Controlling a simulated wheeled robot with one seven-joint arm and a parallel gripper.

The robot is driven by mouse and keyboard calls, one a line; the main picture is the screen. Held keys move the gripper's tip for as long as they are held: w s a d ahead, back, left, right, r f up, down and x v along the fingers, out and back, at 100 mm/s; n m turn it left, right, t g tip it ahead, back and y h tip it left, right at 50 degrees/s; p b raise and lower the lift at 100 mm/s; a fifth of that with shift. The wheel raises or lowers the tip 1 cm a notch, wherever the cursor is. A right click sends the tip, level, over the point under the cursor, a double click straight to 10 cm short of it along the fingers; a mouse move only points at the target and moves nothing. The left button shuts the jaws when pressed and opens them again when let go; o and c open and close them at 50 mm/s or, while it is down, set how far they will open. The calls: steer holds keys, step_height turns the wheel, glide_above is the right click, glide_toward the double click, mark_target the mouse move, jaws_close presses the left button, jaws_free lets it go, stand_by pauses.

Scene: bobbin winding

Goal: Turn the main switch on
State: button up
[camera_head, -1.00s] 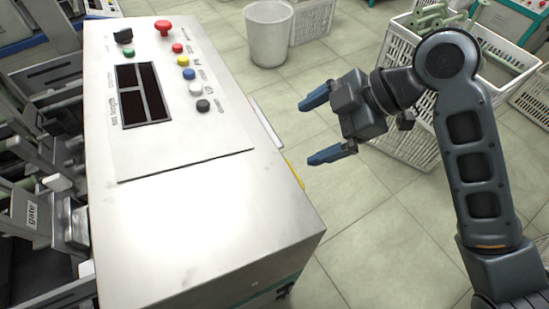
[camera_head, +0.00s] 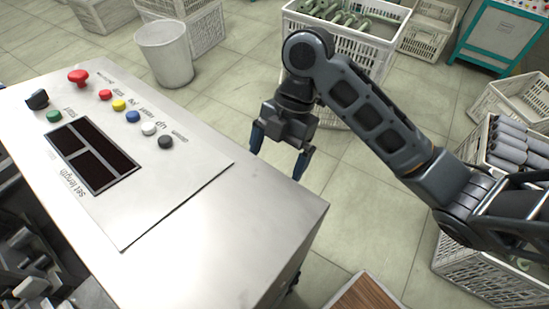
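The control panel (camera_head: 150,205) lies on top of a metal machine cabinet at the left. The main switch is most likely the black rotary knob (camera_head: 37,99) at the panel's far left corner; its label is not readable. A red mushroom button (camera_head: 78,77) stands beside it. Several coloured push buttons, such as the green one (camera_head: 54,116), surround a dark display (camera_head: 93,156). My gripper (camera_head: 278,158) is open and empty, pointing down beyond the cabinet's right edge, well apart from the knob.
A white bin (camera_head: 165,55) and white crates stand on the tiled floor behind the cabinet. A crate of green bobbins (camera_head: 345,20) is behind my arm. A crate of grey rolls (camera_head: 522,150) is at the right. A brown wooden surface (camera_head: 362,292) shows at the bottom.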

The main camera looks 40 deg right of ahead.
steer(key=shift+s+a+f, duration=0.1)
steer(key=shift+a+f, duration=0.15)
steer(key=shift+f, duration=0.3)
steer(key=c, duration=0.8)
